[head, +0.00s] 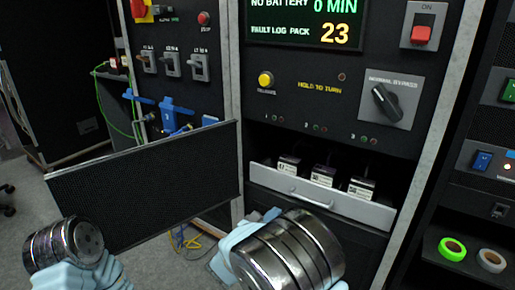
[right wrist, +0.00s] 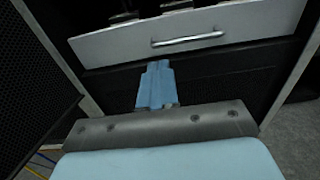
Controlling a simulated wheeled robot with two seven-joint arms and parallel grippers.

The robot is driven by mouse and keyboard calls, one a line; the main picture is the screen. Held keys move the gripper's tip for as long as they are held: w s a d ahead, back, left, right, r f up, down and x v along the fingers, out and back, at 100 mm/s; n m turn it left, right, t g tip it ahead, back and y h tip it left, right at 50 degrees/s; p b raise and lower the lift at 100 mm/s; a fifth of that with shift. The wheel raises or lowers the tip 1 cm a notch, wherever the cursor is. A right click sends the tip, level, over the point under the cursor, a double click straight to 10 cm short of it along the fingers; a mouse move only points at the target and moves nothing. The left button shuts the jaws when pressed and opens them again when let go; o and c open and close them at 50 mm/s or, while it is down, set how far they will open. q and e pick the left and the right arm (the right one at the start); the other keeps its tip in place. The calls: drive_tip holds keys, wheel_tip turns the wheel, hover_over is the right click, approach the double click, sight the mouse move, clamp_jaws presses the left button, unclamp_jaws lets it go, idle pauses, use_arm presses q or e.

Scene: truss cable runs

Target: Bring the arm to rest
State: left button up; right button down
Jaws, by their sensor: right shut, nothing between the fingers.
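My right gripper (head: 268,214) is partly hidden behind my own metal wrist in the head view. In the right wrist view its pale blue fingers (right wrist: 155,85) are shut together with nothing between them. They point at the dark cabinet front just below a light grey drawer (right wrist: 255,28); I cannot tell the exact gap. The drawer front (head: 318,205) also shows in the head view, just beyond the gripper. My left arm shows at the lower left of the head view, but its gripper is not visible.
A black mesh panel (head: 150,188) juts out left of my right gripper. Several labelled packs, one in the middle (head: 323,178), stand in the drawer. A rotary switch (head: 386,101) is above. A green tape roll (head: 452,249) and a white one (head: 491,260) lie at right.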

drive_tip(key=s+d+f+m+g+y, duration=0.1)
drive_tip(key=s+d+f+m+g, duration=0.3)
drive_tip(key=f, duration=0.6)
drive_tip(key=s+d+f+m+g+y, duration=0.2)
drive_tip(key=s+d+f+g, duration=0.4)
drive_tip(key=f, duration=0.4)
drive_tip(key=s+a+f+m+g+y+p, duration=0.1)
drive_tip(key=s+a+f+m+y, duration=0.2)
drive_tip(key=s+f+m+y, duration=0.2)
drive_tip(key=s+a+f+m+g+y+p, duration=0.1)
drive_tip(key=s+f+m+y, duration=0.5)
drive_tip(key=s+m, duration=0.6)
drive_tip(key=a+m+g, duration=0.1)
drive_tip(key=a+m, duration=0.1)
drive_tip(key=m, duration=0.5)
drive_tip(key=shift+a+m+y, duration=0.15)
drive_tip(key=shift+m+y, duration=0.15)
drive_tip(key=c, duration=1.8)
unclamp_jaws()
drive_tip(key=shift+w, duration=0.1)
drive_tip(key=shift+c, duration=0.2)
